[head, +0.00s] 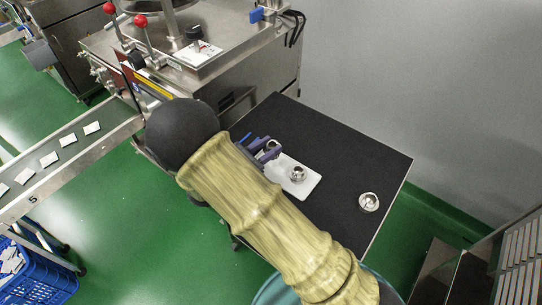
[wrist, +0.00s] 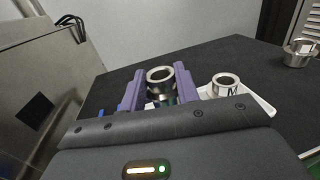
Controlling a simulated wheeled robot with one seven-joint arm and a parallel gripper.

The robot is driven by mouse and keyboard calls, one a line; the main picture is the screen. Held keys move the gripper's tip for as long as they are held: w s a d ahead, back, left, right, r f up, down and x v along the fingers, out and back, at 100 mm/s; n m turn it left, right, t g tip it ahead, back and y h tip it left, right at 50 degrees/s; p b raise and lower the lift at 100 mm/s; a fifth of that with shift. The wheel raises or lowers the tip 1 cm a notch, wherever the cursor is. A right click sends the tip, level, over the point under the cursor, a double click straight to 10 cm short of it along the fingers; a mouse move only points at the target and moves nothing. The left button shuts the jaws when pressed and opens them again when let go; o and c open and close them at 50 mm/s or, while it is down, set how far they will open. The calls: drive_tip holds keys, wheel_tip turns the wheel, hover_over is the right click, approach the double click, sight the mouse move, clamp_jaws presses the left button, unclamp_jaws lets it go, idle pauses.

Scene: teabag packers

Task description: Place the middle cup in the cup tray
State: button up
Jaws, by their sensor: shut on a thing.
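My gripper (wrist: 160,76) has purple fingers shut on a shiny metal cup (wrist: 161,88), held upright between them. In the head view my gripper (head: 264,147) and the held cup (head: 272,146) are at the left end of the white cup tray (head: 309,189). The tray also shows in the wrist view (wrist: 262,106), partly hidden behind the right finger. A second metal cup (head: 298,174) stands on the tray, right of the held cup; it also shows in the wrist view (wrist: 226,86). I cannot tell whether the held cup touches the tray.
A third metal cup (head: 369,202) stands on the black table (head: 340,150) near its right edge. A steel machine (head: 240,60) with red-knobbed levers stands at the table's back left. A grey wall (head: 420,80) rises behind.

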drive_tip(key=shift+f, duration=1.85)
drive_tip(key=shift+f, duration=0.15)
drive_tip(key=o, duration=1)
